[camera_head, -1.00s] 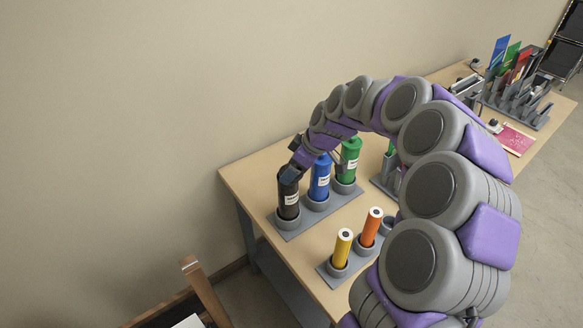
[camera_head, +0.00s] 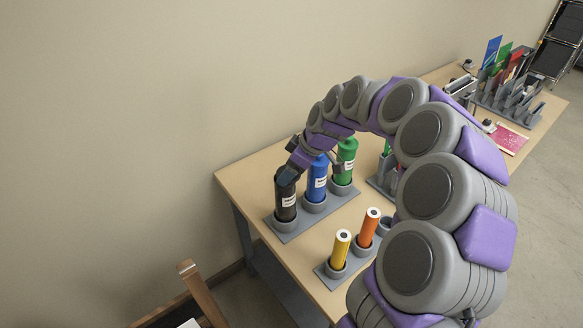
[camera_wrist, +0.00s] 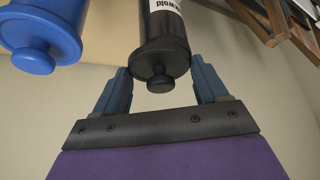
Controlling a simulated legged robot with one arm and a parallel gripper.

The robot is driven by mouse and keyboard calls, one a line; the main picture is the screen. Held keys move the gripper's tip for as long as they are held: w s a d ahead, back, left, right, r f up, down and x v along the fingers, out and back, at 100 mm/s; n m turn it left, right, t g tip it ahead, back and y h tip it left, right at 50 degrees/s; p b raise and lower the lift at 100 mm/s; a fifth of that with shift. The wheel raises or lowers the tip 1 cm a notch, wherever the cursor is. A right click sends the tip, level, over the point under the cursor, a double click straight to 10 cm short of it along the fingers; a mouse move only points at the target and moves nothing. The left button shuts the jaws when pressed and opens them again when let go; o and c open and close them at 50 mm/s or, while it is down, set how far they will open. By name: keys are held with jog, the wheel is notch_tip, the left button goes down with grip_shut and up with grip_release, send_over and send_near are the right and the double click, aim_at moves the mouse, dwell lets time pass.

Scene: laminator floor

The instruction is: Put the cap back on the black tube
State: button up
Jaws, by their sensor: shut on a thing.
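The black tube (camera_head: 285,206) stands upright in the left cup of a grey three-cup rack (camera_head: 291,230), its white label facing out. My gripper (camera_head: 287,172) is at its top end. In the wrist view, the fingers of my gripper (camera_wrist: 162,82) lie on either side of the black cap (camera_wrist: 160,66), which has a round knob, and are shut on it. The cap is in line with the black tube (camera_wrist: 166,22) and appears to meet its end. Whether it is fully seated I cannot tell.
The blue tube (camera_head: 317,182) stands close beside the black one, with the green tube (camera_head: 345,165) beyond it. A yellow tube (camera_head: 340,248) and an orange tube (camera_head: 369,228) stand in a front rack. The wall is close behind the table (camera_head: 245,180).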

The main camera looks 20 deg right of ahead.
jog(key=shift+a, duration=0.45)
jog(key=shift+s+a, duration=0.1)
jog(key=shift+a, duration=0.2)
dwell(0.3)
jog(key=shift+d+f, duration=0.2)
jog(key=shift+f, duration=0.05)
dwell(1.1)
jog(key=o, duration=1.1)
jog(key=shift+o, duration=0.2)
jog(key=shift+r+p, duration=0.9)
jog(key=shift+r, duration=2.65)
